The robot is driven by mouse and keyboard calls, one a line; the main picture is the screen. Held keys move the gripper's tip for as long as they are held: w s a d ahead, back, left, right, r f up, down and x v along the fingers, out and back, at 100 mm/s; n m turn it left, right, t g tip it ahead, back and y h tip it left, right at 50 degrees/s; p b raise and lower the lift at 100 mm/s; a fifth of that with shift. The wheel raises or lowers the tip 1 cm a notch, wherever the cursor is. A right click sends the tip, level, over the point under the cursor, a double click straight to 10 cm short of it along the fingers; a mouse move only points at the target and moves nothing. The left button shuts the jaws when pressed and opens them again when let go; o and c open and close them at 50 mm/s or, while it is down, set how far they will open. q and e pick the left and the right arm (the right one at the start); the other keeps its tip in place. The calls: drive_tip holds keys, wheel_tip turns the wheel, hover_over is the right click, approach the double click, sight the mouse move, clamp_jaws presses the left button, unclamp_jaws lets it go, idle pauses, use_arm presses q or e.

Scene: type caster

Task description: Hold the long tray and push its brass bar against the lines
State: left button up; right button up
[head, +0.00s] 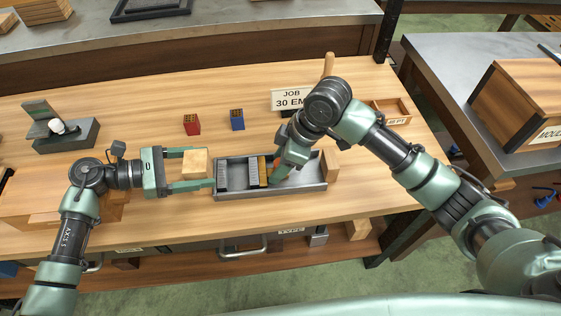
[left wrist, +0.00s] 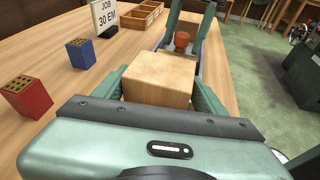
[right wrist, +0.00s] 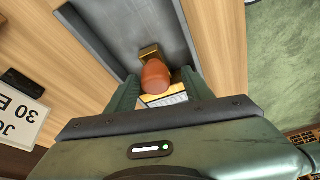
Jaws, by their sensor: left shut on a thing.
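The long grey metal tray (head: 310,185) lies on the wooden bench, with a wooden block at each end. My left gripper (head: 208,167) is shut on the left end block (head: 194,164), which also shows between its fingers in the left wrist view (left wrist: 158,80). Grey type lines (head: 223,174) stand in the tray's left part. The brass bar (head: 263,169) stands upright beside them, its contact partly hidden. My right gripper (right wrist: 160,82) is over the tray, its fingers apart on either side of an orange-brown knob (right wrist: 154,76) by the brass.
Red (head: 191,124) and blue (head: 237,119) blocks stand behind the tray, near the job sign (head: 291,98). A small wooden tray (head: 391,111) lies to the right. A grey device (head: 66,135) stands at the left. Bench in front of the tray is clear.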

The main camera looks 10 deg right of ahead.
use_arm(q)
drive_tip(key=shift+w, duration=0.1)
use_arm(e)
drive_tip(key=shift+w, duration=0.1)
drive_tip(key=shift+d+r, duration=0.2)
drive_tip(key=shift+r, duration=0.1)
drive_tip(key=v, duration=1.1)
drive_tip(key=shift+r, duration=0.2)
use_arm(q)
drive_tip(key=o, duration=1.5)
drive_tip(key=v, duration=1.2)
drive_tip(key=shift+a, duration=0.1)
